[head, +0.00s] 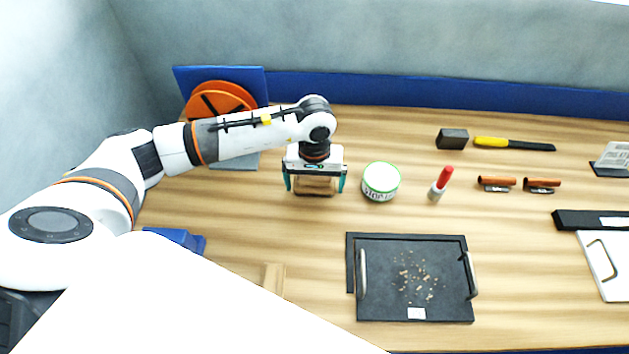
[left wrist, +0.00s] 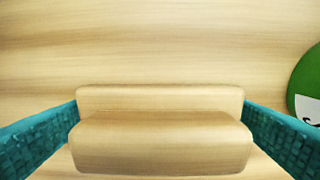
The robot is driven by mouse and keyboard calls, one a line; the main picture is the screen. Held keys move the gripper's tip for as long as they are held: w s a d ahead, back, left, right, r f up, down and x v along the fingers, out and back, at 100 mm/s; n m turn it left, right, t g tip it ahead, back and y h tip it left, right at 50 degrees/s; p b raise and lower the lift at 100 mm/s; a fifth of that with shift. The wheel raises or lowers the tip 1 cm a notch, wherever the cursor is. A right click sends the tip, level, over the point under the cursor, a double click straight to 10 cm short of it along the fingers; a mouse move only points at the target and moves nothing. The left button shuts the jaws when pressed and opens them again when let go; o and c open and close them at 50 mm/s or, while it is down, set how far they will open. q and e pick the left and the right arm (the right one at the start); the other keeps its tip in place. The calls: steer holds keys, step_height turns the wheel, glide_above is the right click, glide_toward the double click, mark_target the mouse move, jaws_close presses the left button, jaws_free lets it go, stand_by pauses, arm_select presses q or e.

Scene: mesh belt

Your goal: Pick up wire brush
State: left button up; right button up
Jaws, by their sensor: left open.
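A light wooden block (head: 315,186), which looks like the wire brush's wooden body, lies on the table below my left gripper (head: 315,182). No bristles show. In the left wrist view, the block (left wrist: 160,140) has a stepped, rounded shape and sits between the two teal fingers. The left gripper is open, with one finger at each side of the block. A narrow gap shows near the block's ends, and I cannot tell whether either finger touches it. My right gripper is not in view.
A white tub with a green rim (head: 381,182) stands close to the right of the left gripper. A red-capped marker (head: 441,184) is further right. A black tray (head: 375,305) with crumbs lies in front. An orange disc (head: 220,101) and blue panel (head: 190,76) stand behind.

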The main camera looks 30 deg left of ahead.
arm_select(q)
steer(key=c, duration=0.9)
steer(key=shift+r, duration=0.15)
steer(key=shift+w+r, duration=0.1)
steer(key=shift+r, duration=0.3)
step_height(320, 180, up, 8)
steer(key=b, duration=0.2)
steer(key=shift+f+b, duration=0.2)
steer(key=shift+b, duration=0.15)
steer(key=shift+r, duration=0.65)
